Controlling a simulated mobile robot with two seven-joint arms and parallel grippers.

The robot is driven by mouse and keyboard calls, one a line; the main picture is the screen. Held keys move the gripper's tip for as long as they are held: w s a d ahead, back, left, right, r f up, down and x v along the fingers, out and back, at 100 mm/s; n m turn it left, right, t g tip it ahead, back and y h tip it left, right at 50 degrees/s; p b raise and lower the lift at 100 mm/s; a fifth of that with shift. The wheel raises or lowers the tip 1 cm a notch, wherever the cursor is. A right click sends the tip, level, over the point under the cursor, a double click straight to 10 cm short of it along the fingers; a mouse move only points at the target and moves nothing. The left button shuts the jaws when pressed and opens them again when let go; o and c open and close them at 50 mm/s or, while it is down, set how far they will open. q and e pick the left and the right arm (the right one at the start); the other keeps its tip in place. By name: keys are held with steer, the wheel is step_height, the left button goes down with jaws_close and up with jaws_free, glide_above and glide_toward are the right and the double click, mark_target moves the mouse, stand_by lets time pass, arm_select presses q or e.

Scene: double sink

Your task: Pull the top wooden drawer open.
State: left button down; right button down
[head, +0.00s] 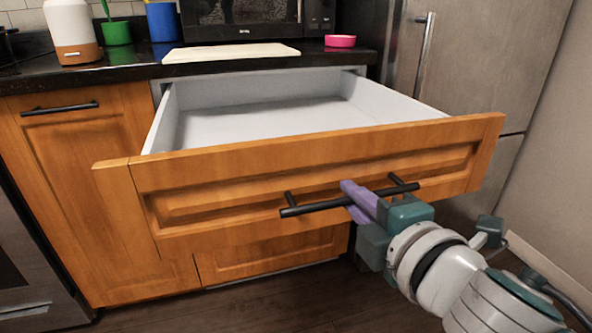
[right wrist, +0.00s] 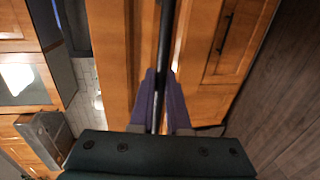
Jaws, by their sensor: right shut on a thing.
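The top wooden drawer (head: 310,165) stands pulled far out from under the dark counter, and its empty white inside (head: 270,118) shows. Its black bar handle (head: 315,208) runs across the drawer front. My right gripper (head: 358,200) is shut on the handle, right of the bar's middle. In the right wrist view the purple fingers (right wrist: 160,105) close on both sides of the dark handle bar (right wrist: 166,60). My left gripper is not in view.
A lower drawer (head: 275,252) is shut beneath. A steel fridge (head: 470,60) stands at the right. Dark floor lies in front.

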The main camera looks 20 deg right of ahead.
steer(key=shift+s, duration=0.1)
steer(key=c, duration=0.9)
jaws_free()
steer(key=s, duration=0.3)
steer(key=s+r+p, duration=0.1)
steer(key=s, duration=0.2)
steer(key=s+r, duration=0.1)
steer(key=s, duration=0.2)
steer(key=shift+s+d, duration=0.15)
steer(key=shift+s, duration=0.2)
steer(key=shift+r, duration=0.1)
